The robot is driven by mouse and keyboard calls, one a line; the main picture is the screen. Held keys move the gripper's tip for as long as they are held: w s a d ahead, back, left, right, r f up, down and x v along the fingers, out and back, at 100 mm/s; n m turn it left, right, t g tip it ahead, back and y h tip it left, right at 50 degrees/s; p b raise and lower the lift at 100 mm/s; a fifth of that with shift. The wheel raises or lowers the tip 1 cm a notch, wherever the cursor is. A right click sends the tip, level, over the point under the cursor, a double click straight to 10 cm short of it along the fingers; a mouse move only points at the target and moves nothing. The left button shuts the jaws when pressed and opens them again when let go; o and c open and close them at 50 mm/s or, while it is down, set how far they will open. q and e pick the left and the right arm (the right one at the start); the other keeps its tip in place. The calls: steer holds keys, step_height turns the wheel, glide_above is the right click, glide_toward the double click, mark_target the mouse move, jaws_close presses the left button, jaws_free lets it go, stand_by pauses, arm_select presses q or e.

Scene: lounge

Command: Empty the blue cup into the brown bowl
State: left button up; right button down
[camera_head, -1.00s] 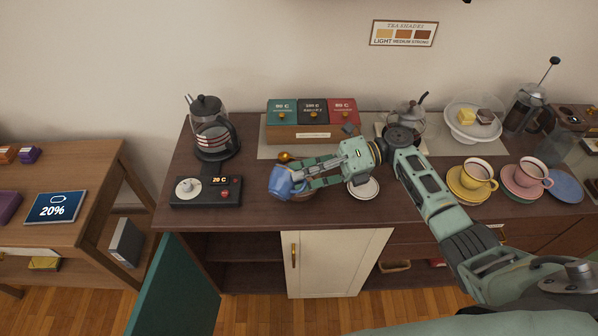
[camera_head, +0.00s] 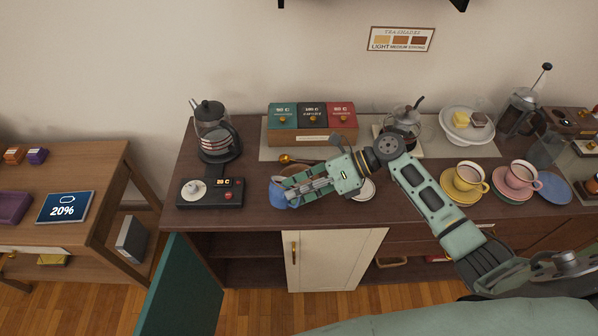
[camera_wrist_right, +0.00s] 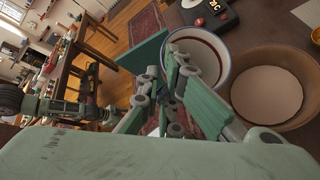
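The blue cup (camera_head: 279,195) is at my right gripper's fingertips, mostly hidden behind the fingers in the head view. In the right wrist view the cup (camera_wrist_right: 222,50) shows its pale inside with a dark ring; whether liquid is left in it I cannot tell. My right gripper (camera_head: 286,190) is closed on the cup's side. The brown bowl (camera_wrist_right: 302,62) stands right beside the cup in the right wrist view, with a pale round surface inside; in the head view the gripper mostly hides it. My left gripper seems to show small at the left of the right wrist view (camera_wrist_right: 95,108), fingers unclear.
A kettle (camera_head: 212,130) stands on a black base at the counter's left. A box of tea tins (camera_head: 312,138), a spoon (camera_head: 292,160) and a glass teapot (camera_head: 404,117) are behind. Yellow (camera_head: 466,177) and pink cups (camera_head: 519,176) on saucers stand right. The counter's front strip is clear.

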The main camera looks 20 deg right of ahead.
arm_select(q)
steer(key=shift+s+r+p, duration=0.1)
steer(key=shift+r+p, duration=1.2)
steer(key=shift+r, duration=0.55)
arm_select(e)
steer(key=s+a+f+n+t+h, duration=0.3)
steer(key=s+a+f+h, duration=0.2)
steer(key=a+f, duration=0.1)
steer(key=shift+s+f+n+t, duration=0.4)
steer(key=shift+f, duration=0.25)
step_height(320, 180, up, 5)
steer(key=shift+f, duration=0.1)
arm_select(q)
step_height(320, 180, down, 14)
steer(key=b, duration=1.4)
steer(key=shift+f, duration=0.25)
arm_select(e)
steer(key=s+d+r, duration=0.2)
steer(key=d+r, duration=0.7)
steer(key=d, duration=0.2)
steer(key=shift+s+d+n, duration=0.2)
steer(key=shift+s+n, duration=0.05)
steer(key=shift+n, duration=0.05)
